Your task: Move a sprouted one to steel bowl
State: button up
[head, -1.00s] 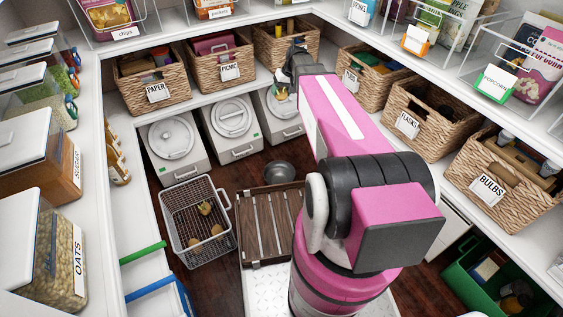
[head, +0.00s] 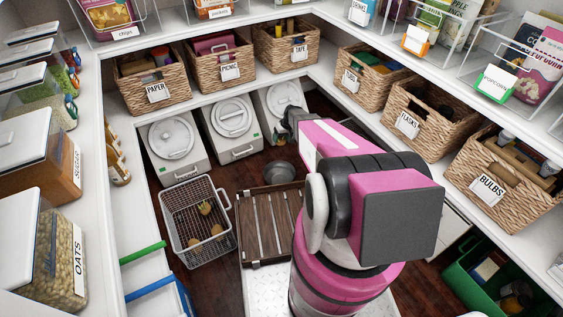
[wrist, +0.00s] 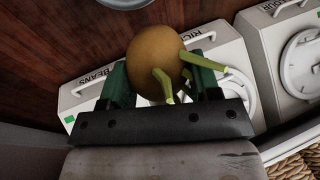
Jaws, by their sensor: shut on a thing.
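A brown sprouted potato (wrist: 155,62) with green shoots sits between the green fingers of my gripper (wrist: 162,84) in the wrist view, and my gripper is shut on it. The steel bowl (head: 278,171) stands on the dark floor behind the slatted wooden crate in the head view. Part of its rim shows at the top edge of the wrist view (wrist: 126,3). My gripper is up beside the white bins, behind and above the bowl; its fingers are hard to make out in the head view. More potatoes (head: 205,208) lie in the wire basket (head: 177,232).
White lidded bins (head: 229,120) line the back under the shelf. The slatted wooden crate (head: 268,222) stands in front of the bowl, right of the wire basket. Wicker baskets (head: 220,60) line the shelf. A green crate (head: 480,290) is at the lower right.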

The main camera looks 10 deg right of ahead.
jog(key=shift+n, duration=0.3)
jog(key=shift+s+f, duration=0.45)
jog(key=shift+f, duration=3.1)
jog(key=shift+s+f, duration=0.5)
jog(key=shift+f, duration=3)
jog(key=shift+s+f, duration=0.45)
jog(key=shift+f, duration=3.1)
jog(key=o, duration=1.1)
jog(key=v, duration=1)
jog(key=shift+w+r, duration=0.1)
jog(key=shift+r, duration=0.3)
